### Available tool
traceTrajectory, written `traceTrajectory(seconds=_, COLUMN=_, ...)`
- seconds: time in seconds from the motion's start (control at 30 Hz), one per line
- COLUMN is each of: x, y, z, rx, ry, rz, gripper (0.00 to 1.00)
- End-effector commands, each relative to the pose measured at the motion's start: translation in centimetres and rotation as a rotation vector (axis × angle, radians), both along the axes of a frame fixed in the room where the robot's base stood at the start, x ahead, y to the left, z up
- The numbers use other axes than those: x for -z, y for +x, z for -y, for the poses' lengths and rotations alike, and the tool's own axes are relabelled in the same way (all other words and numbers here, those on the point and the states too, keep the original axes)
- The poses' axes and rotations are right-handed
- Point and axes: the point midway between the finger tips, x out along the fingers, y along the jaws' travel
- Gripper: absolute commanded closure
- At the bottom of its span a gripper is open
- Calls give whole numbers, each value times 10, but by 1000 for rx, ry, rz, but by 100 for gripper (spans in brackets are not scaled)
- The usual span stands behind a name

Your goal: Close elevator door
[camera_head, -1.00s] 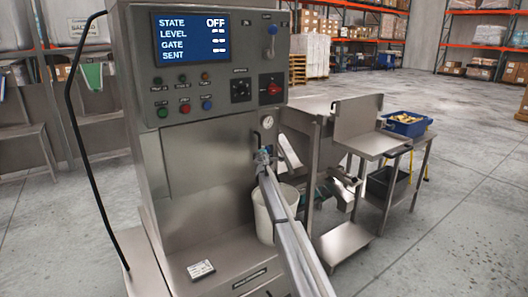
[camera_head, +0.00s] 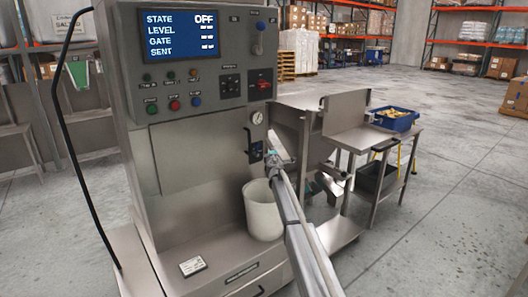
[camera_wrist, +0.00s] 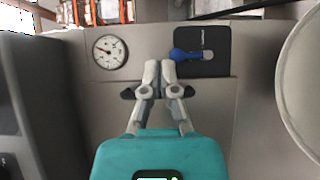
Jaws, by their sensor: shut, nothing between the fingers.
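A steel machine cabinet (camera_head: 130,100) stands left of centre in the head view, its screen (camera_head: 182,36) reading STATE OFF. A flat steel panel (camera_head: 195,150), which looks like the door, is on its front below the buttons. A dark upright handle (camera_head: 249,146) is at the panel's right side; I cannot tell if the panel is fully shut. My gripper (camera_head: 268,160) is right of the handle, its fingers together and empty. In the wrist view my gripper (camera_wrist: 160,68) points at the cabinet face between a round gauge (camera_wrist: 110,52) and a blue lever (camera_wrist: 188,54) on a black plate.
A white bucket (camera_head: 262,212) stands on the cabinet's ledge below my gripper. A steel bench (camera_head: 382,141) with a blue bin (camera_head: 396,120) is to the right. A black bent pole (camera_head: 64,120) rises at the left. Open concrete floor lies to the right.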

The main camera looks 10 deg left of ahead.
Motion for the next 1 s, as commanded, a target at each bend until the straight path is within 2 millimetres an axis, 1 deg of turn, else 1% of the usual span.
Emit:
traceTrajectory(seconds=0.03, x=0, y=-2, z=5, rx=1, ry=0, rz=0, gripper=100)
traceTrajectory(seconds=0.2, x=0, y=-3, z=13, rx=-1, ry=0, rz=0, gripper=100)
traceTrajectory(seconds=0.57, x=0, y=-3, z=13, rx=-1, ry=0, rz=0, gripper=100)
traceTrajectory(seconds=0.67, x=0, y=-6, z=16, rx=7, ry=7, rz=-2, gripper=100)
traceTrajectory(seconds=0.77, x=1, y=-13, z=28, rx=34, ry=30, rz=-9, gripper=100)
traceTrajectory(seconds=0.87, x=3, y=-27, z=49, rx=86, ry=76, rz=-24, gripper=100)
traceTrajectory(seconds=0.97, x=7, y=-48, z=83, rx=167, ry=145, rz=-50, gripper=100)
traceTrajectory(seconds=1.0, x=10, y=-58, z=98, rx=205, ry=177, rz=-63, gripper=100)
